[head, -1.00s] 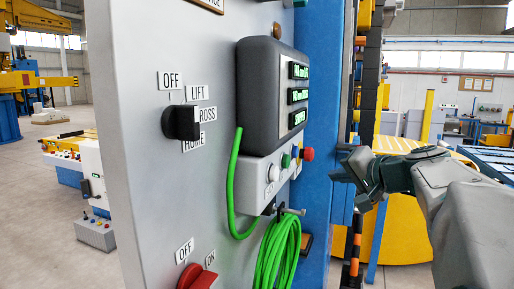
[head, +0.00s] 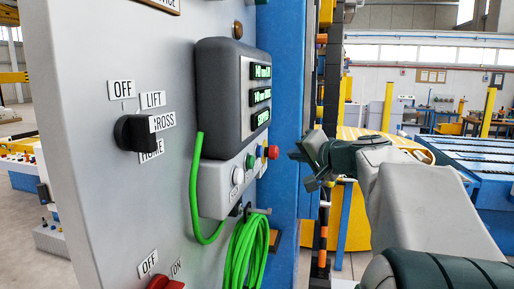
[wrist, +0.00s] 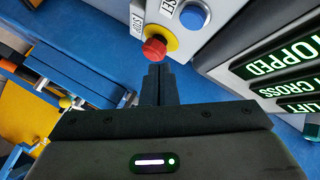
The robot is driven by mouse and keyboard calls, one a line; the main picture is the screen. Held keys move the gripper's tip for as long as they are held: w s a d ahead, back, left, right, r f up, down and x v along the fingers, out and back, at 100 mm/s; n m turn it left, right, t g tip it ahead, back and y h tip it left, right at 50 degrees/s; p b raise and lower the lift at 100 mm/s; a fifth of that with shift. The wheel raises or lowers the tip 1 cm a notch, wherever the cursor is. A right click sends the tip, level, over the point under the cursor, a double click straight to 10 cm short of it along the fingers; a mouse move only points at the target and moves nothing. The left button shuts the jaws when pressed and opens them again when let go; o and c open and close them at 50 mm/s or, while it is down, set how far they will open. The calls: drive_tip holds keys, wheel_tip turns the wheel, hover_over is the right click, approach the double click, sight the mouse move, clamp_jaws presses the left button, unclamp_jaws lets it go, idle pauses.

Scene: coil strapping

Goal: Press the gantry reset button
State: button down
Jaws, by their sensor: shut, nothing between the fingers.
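The reset button is a round blue button (wrist: 194,17) on a light grey control box, beside a partly cut-off label ending in "SET" in the wrist view. Beside it is a red mushroom stop button (wrist: 155,48) on a yellow ring, with a "STOP" label. In the head view the red button (head: 273,152) sits at the right end of the box (head: 215,188). My gripper (head: 292,153) is just right of it, with a small gap. In the wrist view the shut, empty fingertips (wrist: 157,70) point at the red button; contact cannot be told.
A dark display unit (head: 222,100) sits above the box. A green cable coil (head: 247,250) hangs below it. A black selector knob (head: 134,132) and a red switch (head: 163,283) are on the grey panel. A blue column (head: 287,70) stands behind the box.

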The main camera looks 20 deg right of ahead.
sight(260, 152)
drive_tip(key=shift+w+a, duration=0.7)
drive_tip(key=shift+a, duration=0.3)
drive_tip(key=shift+w+a, duration=0.65)
drive_tip(key=shift+a, duration=0.3)
drive_tip(key=shift+a+b, duration=0.1)
drive_tip(key=shift+b, duration=0.2)
idle(0.3)
drive_tip(key=shift+w+a, duration=0.25)
drive_tip(key=shift+w+a+b, duration=0.25)
drive_tip(key=shift+a+b, duration=0.2)
idle(1.1)
drive_tip(key=shift+s+d+b, duration=0.45)
drive_tip(key=shift+d, duration=0.25)
